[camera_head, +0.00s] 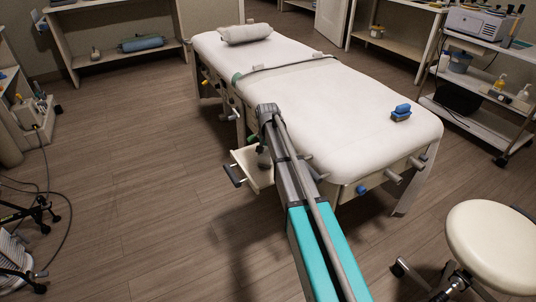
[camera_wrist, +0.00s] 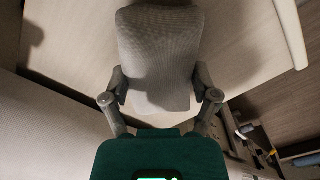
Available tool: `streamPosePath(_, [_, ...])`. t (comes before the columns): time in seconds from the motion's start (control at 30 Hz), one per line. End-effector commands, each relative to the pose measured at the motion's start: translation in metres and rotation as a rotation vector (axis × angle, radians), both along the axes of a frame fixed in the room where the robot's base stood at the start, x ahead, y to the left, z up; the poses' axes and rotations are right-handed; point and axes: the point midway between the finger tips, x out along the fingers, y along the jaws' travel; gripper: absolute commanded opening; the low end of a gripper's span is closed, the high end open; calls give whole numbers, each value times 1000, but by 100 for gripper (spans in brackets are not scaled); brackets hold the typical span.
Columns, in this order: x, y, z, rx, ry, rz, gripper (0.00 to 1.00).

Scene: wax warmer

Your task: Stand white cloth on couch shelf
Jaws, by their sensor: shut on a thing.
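My gripper (camera_wrist: 160,88) is shut on the white cloth (camera_wrist: 158,45), a thick, rounded pad that looks grey in shadow, with one finger pressed to each side. In the head view my gripper (camera_head: 262,147) is over the small pale couch shelf (camera_head: 255,175) that juts from the near left side of the white couch (camera_head: 320,90). In the wrist view a broad pale surface, apparently the shelf (camera_wrist: 235,45), lies behind the cloth. I cannot tell whether the cloth touches it. My arm hides part of the shelf and most of the cloth in the head view.
A rolled pillow (camera_head: 245,33) and a blue-and-grey item (camera_head: 401,112) lie on the couch. Grey knobs and pegs stick out of the couch side near the shelf. A cream stool (camera_head: 495,245) stands at the lower right. The floor left of the shelf is clear.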

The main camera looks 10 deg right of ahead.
Motion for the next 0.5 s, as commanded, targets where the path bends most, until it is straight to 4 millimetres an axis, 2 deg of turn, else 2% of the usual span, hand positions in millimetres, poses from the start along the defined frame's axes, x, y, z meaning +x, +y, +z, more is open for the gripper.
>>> streamPosePath(0.2, [0, 0, 0, 0, 0, 0, 39])
streamPosePath(0.23, [0, 0, 0, 0, 0, 0, 79])
streamPosePath(0.33, [0, 0, 0, 0, 0, 0, 98])
streamPosePath(0.5, [0, 0, 0, 0, 0, 0, 100])
